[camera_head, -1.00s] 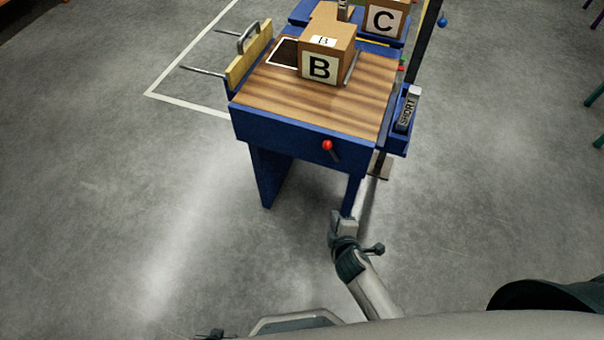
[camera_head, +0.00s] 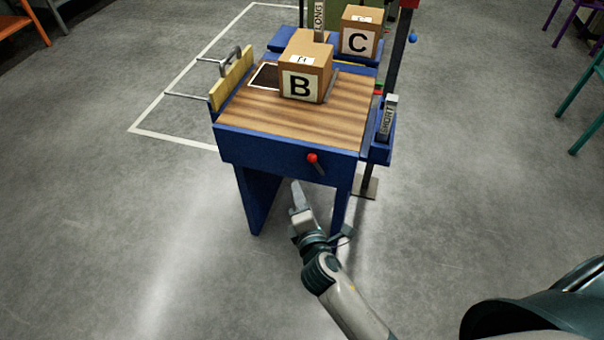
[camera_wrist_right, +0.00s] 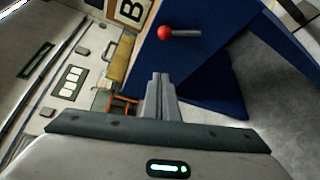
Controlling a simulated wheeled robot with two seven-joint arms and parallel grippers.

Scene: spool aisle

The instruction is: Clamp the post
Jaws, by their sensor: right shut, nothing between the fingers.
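A dark upright post (camera_head: 397,62) stands at the right side of the blue bench (camera_head: 270,145), with a red piece at its top edge of view. A lever with a red knob (camera_head: 313,159) sticks out of the bench's front; the red knob also shows in the right wrist view (camera_wrist_right: 165,33). My right gripper (camera_head: 296,186) is below and slightly left of the knob, in front of the bench, apart from it. In the right wrist view its fingers (camera_wrist_right: 158,78) are together and empty, pointing toward the bench front. My left gripper is out of view.
Box B (camera_head: 303,84) sits on the wooden top and box C (camera_head: 358,38) behind it. A block marked SHORT (camera_head: 388,116) stands in a blue side holder; one marked LONG (camera_head: 319,18) stands at the back. A yellow board (camera_head: 231,80) edges the left.

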